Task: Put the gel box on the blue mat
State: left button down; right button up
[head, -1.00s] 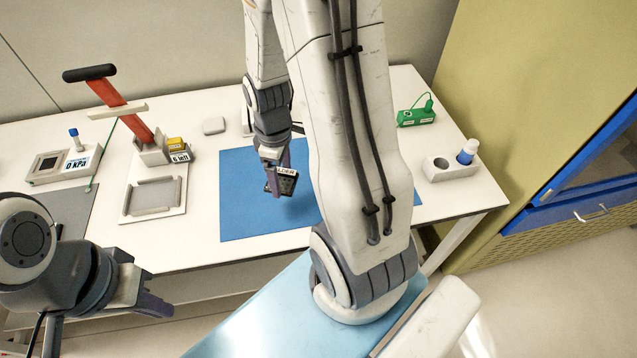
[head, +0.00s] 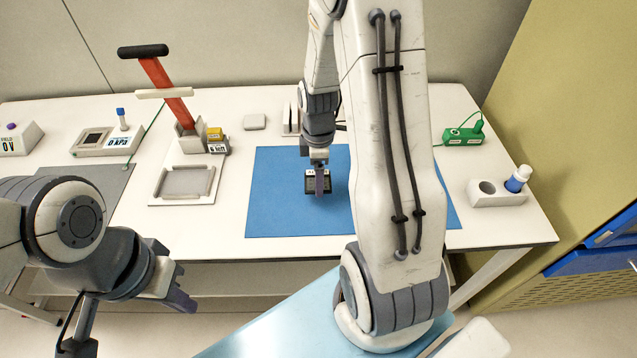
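A small dark box with a pale label, which I take to be the gel box (head: 311,188), is at the middle of the blue mat (head: 275,215). The far finger is hidden. I cannot tell whether the box touches the mat or hangs just above it. My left gripper (head: 178,292) is off the table's front edge at the lower left, far from the box. Its finger gap does not show clearly, and nothing is seen in it.
A green box (head: 462,137) and a white holder with a blue bottle (head: 497,193) stand to the right. My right arm covers part of the mat.

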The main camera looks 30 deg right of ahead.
jog(key=shift+w+f, duration=0.25)
jog(key=shift+w, duration=0.15)
jog(key=shift+f, duration=2.1)
jog(key=shift+f, duration=0.15)
jog(key=o, duration=1.2)
